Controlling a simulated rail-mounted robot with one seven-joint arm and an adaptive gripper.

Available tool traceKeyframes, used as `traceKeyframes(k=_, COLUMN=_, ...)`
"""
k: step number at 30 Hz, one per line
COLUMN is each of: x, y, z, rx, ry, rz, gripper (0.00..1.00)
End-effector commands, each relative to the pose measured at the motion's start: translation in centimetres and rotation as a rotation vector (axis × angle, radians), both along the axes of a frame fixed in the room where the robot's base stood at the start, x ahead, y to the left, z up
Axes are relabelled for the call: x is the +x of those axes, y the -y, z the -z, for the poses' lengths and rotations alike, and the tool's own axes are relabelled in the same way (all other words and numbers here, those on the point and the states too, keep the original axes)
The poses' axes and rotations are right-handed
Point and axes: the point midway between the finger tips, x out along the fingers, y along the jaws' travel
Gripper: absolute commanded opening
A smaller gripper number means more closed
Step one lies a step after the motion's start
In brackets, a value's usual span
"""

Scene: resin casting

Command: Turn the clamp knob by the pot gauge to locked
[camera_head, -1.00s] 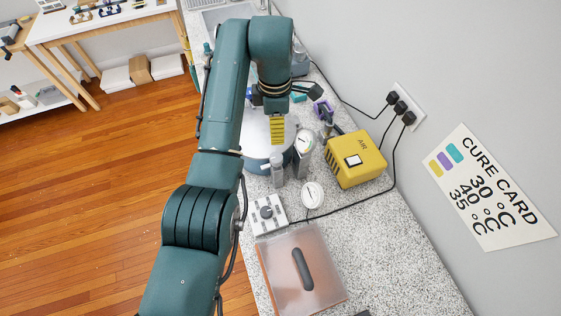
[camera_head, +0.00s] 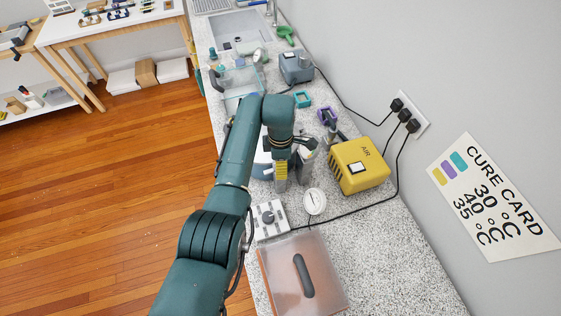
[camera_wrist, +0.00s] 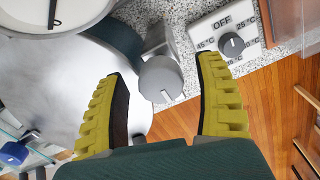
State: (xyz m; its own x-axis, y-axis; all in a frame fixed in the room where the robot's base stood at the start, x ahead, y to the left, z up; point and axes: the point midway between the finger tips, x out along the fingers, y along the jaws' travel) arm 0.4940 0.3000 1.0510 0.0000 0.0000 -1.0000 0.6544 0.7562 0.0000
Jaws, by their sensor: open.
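The clamp knob (camera_wrist: 160,80) is a grey round knob with a small pale mark on its side, beside the metal pot lid (camera_wrist: 60,95) in the wrist view. My gripper (camera_wrist: 160,68) has two yellow ribbed fingers, spread apart, with the knob seen between their tips and a gap on each side. Whether the fingertips are level with the knob is hard to tell. The pot gauge (camera_wrist: 55,14) shows partly at the top left. In the head view my gripper (camera_head: 280,171) is over the pot's near side; the arm hides most of the pot and gauge.
A heater control box (camera_head: 269,219) with a dial stands close to the knob, its dial (camera_wrist: 232,43) right of my right finger. A white round dial (camera_head: 315,202), a yellow AIR box (camera_head: 359,165) and a clear-lidded box (camera_head: 325,270) stand nearby. Cables cross the counter.

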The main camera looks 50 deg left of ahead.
Motion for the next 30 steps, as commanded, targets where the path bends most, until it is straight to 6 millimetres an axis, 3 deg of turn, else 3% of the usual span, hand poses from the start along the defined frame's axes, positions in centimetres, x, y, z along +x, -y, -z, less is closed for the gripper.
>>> traceKeyframes(k=2, x=0.01, y=-0.01, z=-0.03, rx=0.0, ry=0.0, rz=0.0, gripper=0.71)
traceKeyframes(k=12, x=0.0, y=0.0, z=-0.04, rx=0.0, ry=0.0, rz=0.0, gripper=0.06)
traceKeyframes(k=30, x=-0.07, y=0.06, z=0.1, rx=0.0, ry=-0.001, rz=0.108, gripper=0.05)
